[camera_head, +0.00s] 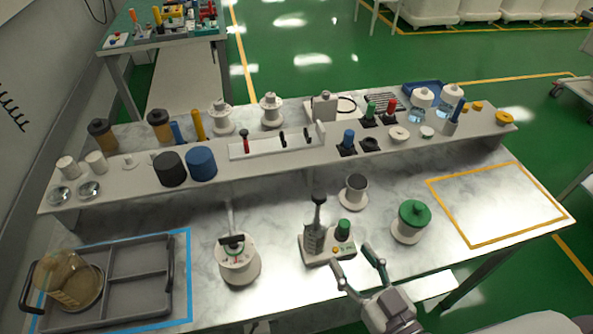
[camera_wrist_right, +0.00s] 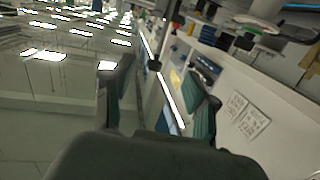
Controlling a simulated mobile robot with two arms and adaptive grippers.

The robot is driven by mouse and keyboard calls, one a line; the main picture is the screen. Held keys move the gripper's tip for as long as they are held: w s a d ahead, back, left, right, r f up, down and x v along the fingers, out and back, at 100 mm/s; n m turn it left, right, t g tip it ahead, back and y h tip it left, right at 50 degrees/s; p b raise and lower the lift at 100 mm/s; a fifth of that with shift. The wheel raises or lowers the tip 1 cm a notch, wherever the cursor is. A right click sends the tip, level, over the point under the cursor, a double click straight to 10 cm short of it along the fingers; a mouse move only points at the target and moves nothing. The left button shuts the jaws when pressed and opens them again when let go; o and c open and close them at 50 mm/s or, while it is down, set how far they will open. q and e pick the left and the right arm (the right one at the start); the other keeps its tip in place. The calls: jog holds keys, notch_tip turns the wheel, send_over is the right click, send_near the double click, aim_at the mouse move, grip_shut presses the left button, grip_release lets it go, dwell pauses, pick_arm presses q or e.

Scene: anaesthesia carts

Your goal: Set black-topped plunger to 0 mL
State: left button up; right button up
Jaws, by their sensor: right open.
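A beige unit (camera_head: 328,249) stands on the front bench, with a dark ribbed upright column topped by a black knob (camera_head: 319,198) and a green knob (camera_head: 343,229) beside it. Left of it, a round white device (camera_head: 238,263) has a black crossbar (camera_head: 231,240) on top. I cannot tell which black top is the task's plunger, and no mL scale is readable. My right gripper (camera_head: 354,258) is open and appears empty, close in front of the beige unit. Its open fingers also show in the right wrist view (camera_wrist_right: 157,82). My left gripper is not in view.
A grey tray (camera_head: 139,284) with a glass vessel (camera_head: 72,280) lies at left. A green-lidded jar (camera_head: 411,221) and a white cup (camera_head: 354,191) stand near the right gripper. A raised shelf (camera_head: 300,165) crosses behind, crowded with items. The yellow-outlined area (camera_head: 497,204) at right is clear.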

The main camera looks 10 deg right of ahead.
aim_at(323, 200)
jog(key=shift+t, duration=0.4)
jog(key=w+a+r+p, duration=0.1)
jog(key=w, duration=0.3)
jog(key=w+a+r+p, duration=0.1)
jog(key=w+p, duration=0.1)
jog(key=w, duration=0.2)
jog(key=w+a+r+p, duration=0.1)
jog(key=w, duration=0.3)
jog(key=shift+w+r, duration=0.3)
jog(key=shift+r, duration=0.1)
jog(key=shift+w+a+f+p, duration=0.15)
jog(key=shift+w+p, duration=0.15)
jog(key=shift+w, duration=0.15)
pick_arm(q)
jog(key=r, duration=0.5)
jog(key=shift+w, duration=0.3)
pick_arm(e)
grip_shut()
